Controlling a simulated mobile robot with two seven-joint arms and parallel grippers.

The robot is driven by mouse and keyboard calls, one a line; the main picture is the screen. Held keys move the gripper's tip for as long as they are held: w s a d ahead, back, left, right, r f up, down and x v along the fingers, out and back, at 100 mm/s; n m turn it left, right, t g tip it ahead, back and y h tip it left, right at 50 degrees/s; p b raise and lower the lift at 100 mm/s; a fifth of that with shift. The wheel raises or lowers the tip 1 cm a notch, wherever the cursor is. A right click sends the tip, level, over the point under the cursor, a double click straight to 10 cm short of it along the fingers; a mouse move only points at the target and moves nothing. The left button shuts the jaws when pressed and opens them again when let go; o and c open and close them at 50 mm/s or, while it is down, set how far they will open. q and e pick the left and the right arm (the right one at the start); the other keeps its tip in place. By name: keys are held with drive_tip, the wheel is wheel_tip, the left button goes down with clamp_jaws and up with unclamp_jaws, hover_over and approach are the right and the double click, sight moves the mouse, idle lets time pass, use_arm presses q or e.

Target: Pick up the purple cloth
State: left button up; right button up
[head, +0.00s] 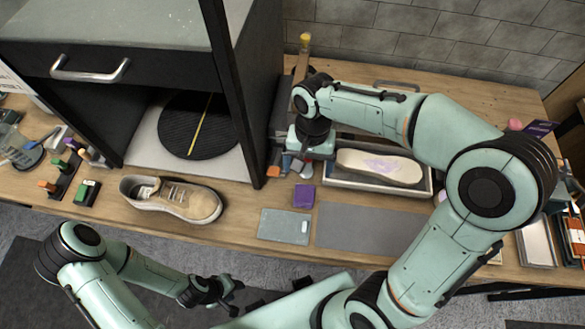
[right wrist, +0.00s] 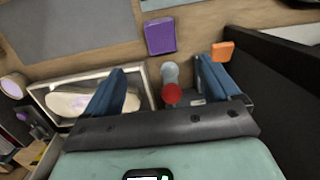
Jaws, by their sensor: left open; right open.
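The purple cloth (head: 303,196) is a small folded-looking square lying flat near the table's front, left of the grey mat. It also shows in the right wrist view (right wrist: 160,36), beyond my fingertips. My right gripper (head: 296,166) is open and points down behind the cloth, apart from it. In the right wrist view its blue fingers (right wrist: 160,68) are spread, with a small red-topped grey object (right wrist: 171,92) visible between them. My left gripper (head: 228,293) is open and empty, low in front of the table.
A tray (head: 378,184) with a shoe sole (head: 380,165) stands right of my right gripper. A small orange block (right wrist: 222,49) sits beside a finger. A grey plate (head: 284,226) lies in front of the cloth. A beige sneaker (head: 172,198) and dark cabinet (head: 246,90) are left.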

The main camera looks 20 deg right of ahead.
drive_tip(key=b, duration=0.1)
hover_over(304, 193)
drive_tip(key=f, duration=0.7)
drive_tip(key=shift+s+d+f, duration=0.15)
drive_tip(key=shift+d, duration=0.1)
drive_tip(key=shift+a+f, duration=0.15)
drive_tip(key=shift+f, duration=1.35)
drive_tip(key=shift+a+f, duration=0.1)
drive_tip(key=shift+f, duration=1.4)
use_arm(q)
drive_tip(key=shift+s+f, duration=0.7)
drive_tip(key=shift+f, duration=0.05)
use_arm(e)
drive_tip(key=shift+c, duration=0.3)
drive_tip(key=c, duration=1)
